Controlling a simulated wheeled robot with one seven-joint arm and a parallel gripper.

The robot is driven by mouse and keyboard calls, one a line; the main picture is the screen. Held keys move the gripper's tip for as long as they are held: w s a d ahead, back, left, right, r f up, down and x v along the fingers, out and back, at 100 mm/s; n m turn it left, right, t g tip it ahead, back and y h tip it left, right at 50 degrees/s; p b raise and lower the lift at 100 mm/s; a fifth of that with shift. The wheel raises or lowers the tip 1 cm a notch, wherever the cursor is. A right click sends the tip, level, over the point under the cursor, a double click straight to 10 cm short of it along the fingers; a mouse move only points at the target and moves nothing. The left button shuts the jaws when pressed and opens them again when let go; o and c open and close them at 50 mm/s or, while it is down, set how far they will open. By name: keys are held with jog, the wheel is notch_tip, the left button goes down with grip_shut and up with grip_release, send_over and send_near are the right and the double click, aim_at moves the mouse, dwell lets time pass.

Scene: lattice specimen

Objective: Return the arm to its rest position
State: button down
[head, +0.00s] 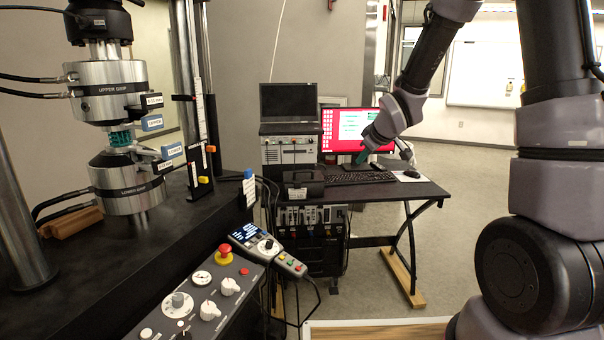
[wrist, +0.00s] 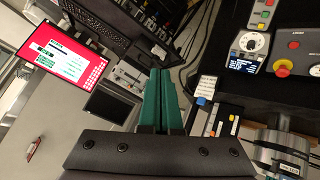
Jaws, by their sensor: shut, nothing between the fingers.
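My arm reaches in from the right of the head view. My gripper (head: 363,157) hangs in the air in front of the red monitor, well to the right of the test machine. In the wrist view its two green fingers (wrist: 160,75) lie together, shut and empty. A teal lattice specimen (head: 120,137) sits between the upper grip (head: 105,90) and the lower grip (head: 128,180) of the test machine at the left. My gripper is far from it.
A control panel (head: 205,298) with a red emergency button (head: 224,254) and a handheld controller (head: 266,246) are at front. Open floor (head: 465,230) lies right of the desk.

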jog(key=s+d+r+m+h, duration=0.1)
jog(key=s+d+r+m, duration=0.35)
jog(key=s+r, duration=0.4)
jog(key=s+d+r+m+h, duration=0.1)
jog(key=s+d+r+m, duration=0.2)
jog(key=s+r+m, duration=0.5)
jog(key=s+r+g+y, duration=0.1)
jog(key=s, duration=1.2)
jog(key=shift+a+g+y, duration=0.2)
jog(key=shift+g+y, duration=0.1)
jog(key=shift+r+m, duration=0.1)
jog(key=shift+m, duration=0.15)
